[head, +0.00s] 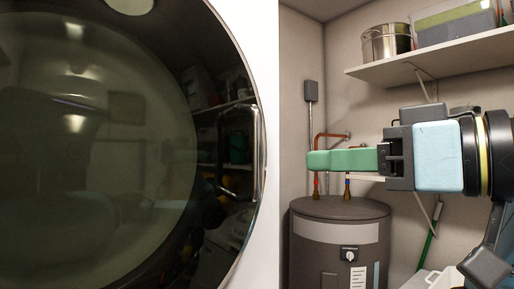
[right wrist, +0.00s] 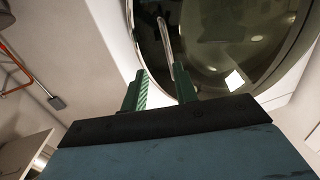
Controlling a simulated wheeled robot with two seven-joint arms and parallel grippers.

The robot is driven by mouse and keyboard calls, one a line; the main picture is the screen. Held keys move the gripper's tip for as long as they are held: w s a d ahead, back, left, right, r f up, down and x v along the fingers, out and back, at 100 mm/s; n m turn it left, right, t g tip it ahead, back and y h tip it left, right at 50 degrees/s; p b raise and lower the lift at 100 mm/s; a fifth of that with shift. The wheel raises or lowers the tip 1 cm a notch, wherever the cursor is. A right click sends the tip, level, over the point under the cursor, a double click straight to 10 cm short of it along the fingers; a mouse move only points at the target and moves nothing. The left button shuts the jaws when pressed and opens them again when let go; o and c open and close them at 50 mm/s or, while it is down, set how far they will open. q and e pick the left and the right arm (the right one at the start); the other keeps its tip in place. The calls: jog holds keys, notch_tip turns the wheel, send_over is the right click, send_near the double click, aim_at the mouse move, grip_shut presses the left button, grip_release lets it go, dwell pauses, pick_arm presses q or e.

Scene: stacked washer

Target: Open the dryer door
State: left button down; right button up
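The dryer door (head: 90,150) is a large round dark-glass door with a shiny rim, filling the left of the head view; it looks closed against the white front. Its vertical bar handle (head: 255,150) is near the door's right edge. In the right wrist view the door (right wrist: 225,35) is ahead, and its handle (right wrist: 163,35) shows beyond the fingers, close to the right-hand one. My right gripper (head: 312,160) has green fingers pointing left toward the handle, apart from it. The fingers are spread with nothing between them in the right wrist view (right wrist: 160,84). My left gripper is out of view.
A dark grey cylindrical tank (head: 340,240) with pipes stands below my right gripper. A wall shelf (head: 440,55) with a metal pot (head: 386,42) and a bin (head: 455,22) is above it. The space between gripper and door is clear.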

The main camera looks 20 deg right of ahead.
notch_tip(320, 180, up, 2)
jog(key=s, duration=0.3)
jog(key=p, duration=0.1)
send_over(257, 183)
jog(key=shift+w+d+r, duration=0.1)
jog(key=shift+w+r, duration=0.1)
jog(key=shift+w, duration=0.15)
grip_shut()
